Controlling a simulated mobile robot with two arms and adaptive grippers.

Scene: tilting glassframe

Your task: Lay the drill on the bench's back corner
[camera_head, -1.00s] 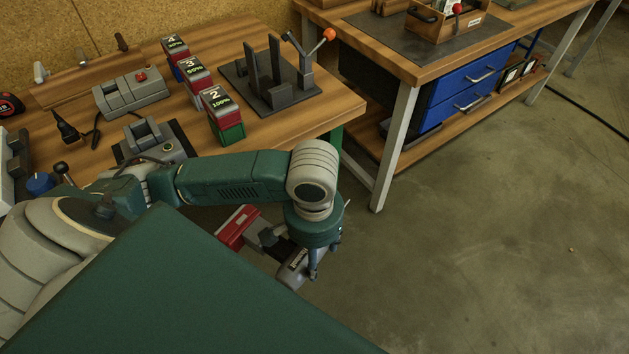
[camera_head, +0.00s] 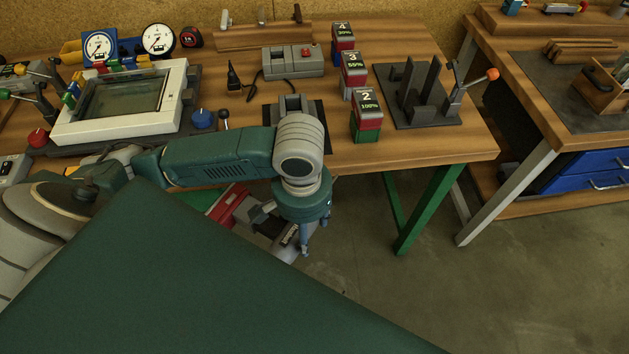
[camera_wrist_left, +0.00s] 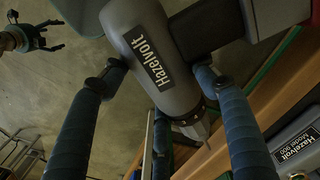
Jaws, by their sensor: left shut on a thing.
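The grey drill (camera_head: 288,240) with a red battery (camera_head: 228,205) hangs below and in front of the bench's front edge, partly hidden by my left arm. My left gripper (camera_head: 306,246) is shut on it. In the left wrist view the drill's grey body (camera_wrist_left: 160,60), marked Hazelvolt, lies between the blue-padded fingers. The wooden bench (camera_head: 440,146) has its back right part behind a dark fixture (camera_head: 420,95) with an orange-knobbed lever. My right gripper (camera_wrist_left: 45,36) shows at the upper left of the left wrist view, its fingers apart and empty.
Numbered battery packs (camera_head: 367,115) stand in a row left of the fixture. A grey charger (camera_head: 292,62), a white framed panel (camera_head: 120,105) and two gauges (camera_head: 158,40) fill the bench leftward. A second bench (camera_head: 560,140) stands to the right across a gap.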

